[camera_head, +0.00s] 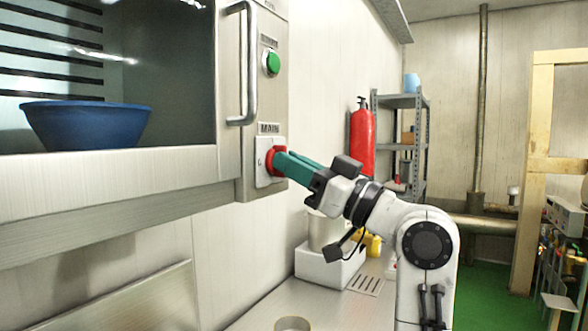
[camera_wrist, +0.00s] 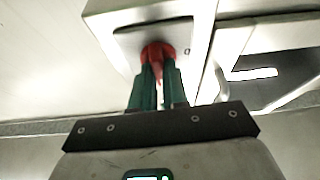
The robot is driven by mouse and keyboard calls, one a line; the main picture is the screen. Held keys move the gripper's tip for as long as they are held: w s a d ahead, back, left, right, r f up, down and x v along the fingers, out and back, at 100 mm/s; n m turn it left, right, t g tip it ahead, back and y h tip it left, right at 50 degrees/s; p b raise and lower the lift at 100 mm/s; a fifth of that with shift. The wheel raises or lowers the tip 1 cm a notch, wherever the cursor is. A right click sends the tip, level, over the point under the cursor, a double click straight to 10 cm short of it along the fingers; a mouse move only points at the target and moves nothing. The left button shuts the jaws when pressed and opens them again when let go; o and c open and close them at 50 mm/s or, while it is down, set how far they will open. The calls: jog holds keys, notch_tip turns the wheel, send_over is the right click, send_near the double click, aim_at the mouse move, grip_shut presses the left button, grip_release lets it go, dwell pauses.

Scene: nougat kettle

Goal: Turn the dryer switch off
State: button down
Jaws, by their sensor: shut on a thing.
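The dryer (camera_head: 120,182) is a metal cabinet with a glass door at the left of the head view. Its side panel carries a red rotary switch (camera_head: 271,162) under the label MAIN. The red switch also shows in the wrist view (camera_wrist: 158,50). My gripper (camera_head: 283,163) has green fingers and reaches the panel from the right. In the wrist view its fingertips (camera_wrist: 160,68) are shut on the red switch, one on each side. The fingers cover part of the switch, and I cannot tell its exact setting.
A green button (camera_head: 272,62) and a vertical door handle (camera_head: 247,65) are above the switch. A blue bowl (camera_head: 88,124) is inside the dryer. A counter (camera_head: 340,303) with a white box (camera_head: 325,263) lies below. A red extinguisher (camera_head: 362,140) and shelf (camera_head: 402,101) stand behind.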

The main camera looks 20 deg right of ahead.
jog(key=n+g+b, duration=0.3)
jog(key=n, duration=0.4)
jog(key=n+g+y+b, duration=0.1)
jog(key=n+g+b, duration=0.1)
jog(key=n+b, duration=0.2)
jog(key=n+g+y+b, duration=0.1)
jog(key=n+g+b, duration=0.2)
jog(key=n, duration=0.7)
jog(key=shift+w+d+r+n+g, duration=0.1)
jog(key=shift+d+r+n+g, duration=0.1)
jog(key=shift+n+g, duration=0.15)
jog(key=shift+a+n, duration=0.1)
jog(key=shift+n, duration=0.15)
jog(key=c, duration=1.1)
grip_release()
jog(key=shift+c, duration=0.2)
jog(key=b+v, duration=0.2)
jog(key=v, duration=0.9)
